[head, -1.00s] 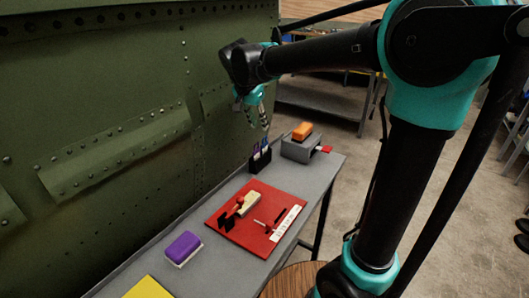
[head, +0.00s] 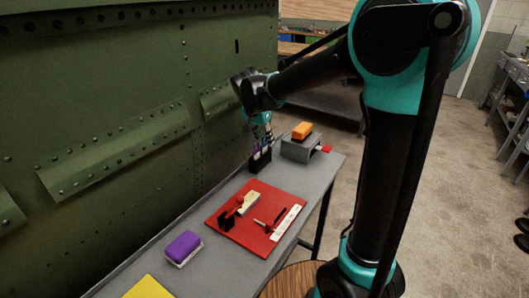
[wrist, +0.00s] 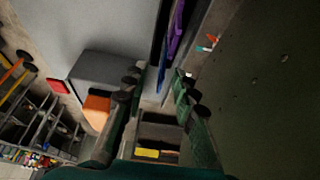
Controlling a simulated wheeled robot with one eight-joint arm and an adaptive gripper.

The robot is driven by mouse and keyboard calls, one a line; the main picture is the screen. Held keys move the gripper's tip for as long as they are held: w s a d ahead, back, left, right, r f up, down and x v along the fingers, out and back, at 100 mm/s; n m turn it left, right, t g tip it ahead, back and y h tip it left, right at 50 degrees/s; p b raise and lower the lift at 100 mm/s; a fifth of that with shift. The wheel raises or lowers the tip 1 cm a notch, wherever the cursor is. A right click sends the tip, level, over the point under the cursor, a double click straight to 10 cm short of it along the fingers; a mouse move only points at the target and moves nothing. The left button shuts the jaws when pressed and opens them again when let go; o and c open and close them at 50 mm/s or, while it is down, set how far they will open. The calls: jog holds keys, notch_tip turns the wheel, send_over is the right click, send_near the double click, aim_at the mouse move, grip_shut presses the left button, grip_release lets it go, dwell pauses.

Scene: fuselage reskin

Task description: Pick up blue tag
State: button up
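A black holder (head: 260,163) stands near the far end of the grey bench, close to the green fuselage panel, with thin blue and purple tags upright in it. In the wrist view a blue tag (wrist: 164,66) shows as a narrow strip beside a purple tag (wrist: 177,27), both just past the fingertips. My gripper (head: 265,141) is directly above the holder, pointing down. In the wrist view its two fingers (wrist: 158,84) are apart with a gap between them, and nothing is clearly held. Whether a finger touches a tag cannot be told.
A grey block (head: 303,149) with an orange brush-like item (head: 302,130) on top stands right of the holder. A red board (head: 240,233) with tools, a purple eraser-like block (head: 183,246) and a yellow sheet (head: 149,288) lie nearer. The green panel (head: 120,110) closes the left side.

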grip_shut()
notch_tip(320, 180, up, 18)
dwell(0.9)
